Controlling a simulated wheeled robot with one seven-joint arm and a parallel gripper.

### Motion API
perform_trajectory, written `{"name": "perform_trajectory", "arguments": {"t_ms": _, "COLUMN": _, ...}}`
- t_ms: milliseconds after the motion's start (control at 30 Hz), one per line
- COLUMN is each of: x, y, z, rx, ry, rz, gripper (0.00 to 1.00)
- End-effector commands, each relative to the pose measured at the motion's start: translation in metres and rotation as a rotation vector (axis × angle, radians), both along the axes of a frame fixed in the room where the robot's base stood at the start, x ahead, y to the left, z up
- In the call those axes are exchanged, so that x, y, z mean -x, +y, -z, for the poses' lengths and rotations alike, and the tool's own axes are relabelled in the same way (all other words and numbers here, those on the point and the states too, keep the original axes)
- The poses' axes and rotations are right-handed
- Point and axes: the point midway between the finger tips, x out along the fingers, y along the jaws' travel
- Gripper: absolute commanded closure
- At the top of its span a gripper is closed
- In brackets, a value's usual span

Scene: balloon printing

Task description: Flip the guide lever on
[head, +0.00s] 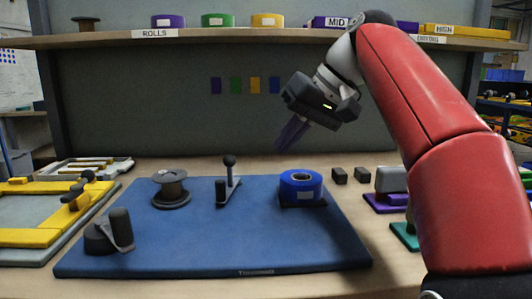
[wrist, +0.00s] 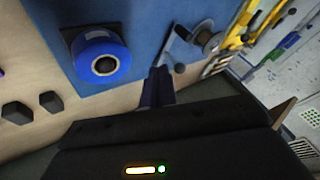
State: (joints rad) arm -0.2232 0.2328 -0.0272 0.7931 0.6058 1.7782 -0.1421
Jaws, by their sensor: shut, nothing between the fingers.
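The guide lever (head: 229,180) is a grey bracket with a dark ball-topped rod. It stands near the back middle of a blue board (head: 225,245), between a grey spool (head: 172,188) and a blue roll (head: 301,186). In the head view the rod is close to upright. In the wrist view the lever (wrist: 181,50) lies just beyond my fingertips. My gripper (head: 290,137) is shut and empty, held in the air above and to the right of the lever, apart from it. Its fingers also show in the wrist view (wrist: 158,85).
A dark post with a bracket (head: 110,235) stands at the board's front left. A yellow frame (head: 40,237) lies left of the board. Small dark blocks (head: 340,175) and purple and green bases sit to the right. A shelf (head: 230,38) with rolls overhangs the back.

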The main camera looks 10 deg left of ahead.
Motion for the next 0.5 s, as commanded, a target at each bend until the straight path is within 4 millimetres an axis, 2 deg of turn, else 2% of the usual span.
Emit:
{"name": "perform_trajectory", "arguments": {"t_ms": 400, "x": -0.009, "y": 0.049, "z": 0.070, "rx": 0.002, "ry": 0.003, "rz": -0.004, "gripper": 1.00}}
{"name": "perform_trajectory", "arguments": {"t_ms": 467, "x": -0.011, "y": 0.056, "z": 0.079, "rx": 0.002, "ry": 0.003, "rz": -0.003, "gripper": 1.00}}
{"name": "perform_trajectory", "arguments": {"t_ms": 500, "x": -0.006, "y": 0.063, "z": 0.073, "rx": 0.000, "ry": -0.001, "rz": -0.006, "gripper": 1.00}}
